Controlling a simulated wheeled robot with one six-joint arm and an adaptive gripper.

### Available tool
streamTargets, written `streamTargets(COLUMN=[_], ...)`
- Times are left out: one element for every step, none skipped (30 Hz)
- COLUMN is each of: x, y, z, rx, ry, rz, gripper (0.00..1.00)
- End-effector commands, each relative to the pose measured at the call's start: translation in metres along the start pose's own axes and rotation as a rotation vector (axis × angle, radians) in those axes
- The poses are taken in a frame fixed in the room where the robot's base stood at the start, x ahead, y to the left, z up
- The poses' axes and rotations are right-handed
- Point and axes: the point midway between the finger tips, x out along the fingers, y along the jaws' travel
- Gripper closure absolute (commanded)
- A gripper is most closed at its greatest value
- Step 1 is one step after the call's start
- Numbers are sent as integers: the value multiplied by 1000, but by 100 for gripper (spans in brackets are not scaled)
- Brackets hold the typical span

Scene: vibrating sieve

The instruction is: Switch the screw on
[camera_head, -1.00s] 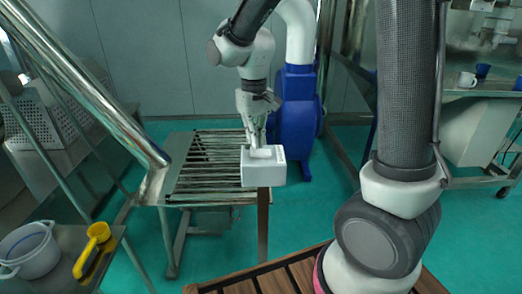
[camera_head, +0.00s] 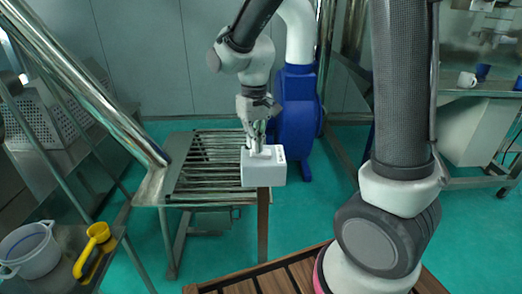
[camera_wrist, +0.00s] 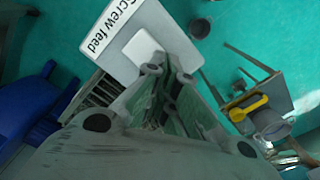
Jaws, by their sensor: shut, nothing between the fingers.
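The screw feed switch box (camera_head: 262,174) is a white box on a brown post in the middle of the head view. In the wrist view the box (camera_wrist: 113,50) bears the label "Screw feed" and has a raised pale switch plate (camera_wrist: 143,46) on its face. My gripper (camera_head: 256,146) is shut and empty. It points down at the top of the box, with its fingertips at or just above the switch plate. In the wrist view the fingertips (camera_wrist: 166,76) overlap the lower edge of the plate. I cannot tell whether they touch it or which way the switch is set.
A slatted metal platform (camera_head: 205,165) stands behind and left of the box. A blue machine (camera_head: 297,120) is behind it. At lower left, a white pot (camera_head: 30,250) and a yellow scoop (camera_head: 98,235) sit on a metal table. Green floor is free at right.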

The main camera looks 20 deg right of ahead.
Motion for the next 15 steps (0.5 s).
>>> streamTargets(x=[1, 1, 2, 2, 3, 4, 4, 4, 5, 6, 6, 6, 6, 6, 4], y=[0, 0, 0, 0, 0, 0, 0, 0, 0, 0, 0, 0, 0, 0, 0], z=[0, 0, 0, 0, 0, 0, 0, 0, 0, 0, 0, 0, 0, 0, 0], rx=[0, 0, 0, 0, 0, 0, 0, 0, 0, 0, 0, 0, 0, 0, 0], ry=[-1, -1, -1, -1, -1, -1, -1, -1, -2, -2, -2, -2, -1, -1, -1], rz=[0, 0, 0, 0, 0, 0, 0, 0, 0, 0, 0, 0, 0, 0, 0], gripper=[100, 100, 100, 100, 100, 100, 100, 100, 100, 100, 100, 100, 100, 100, 100])
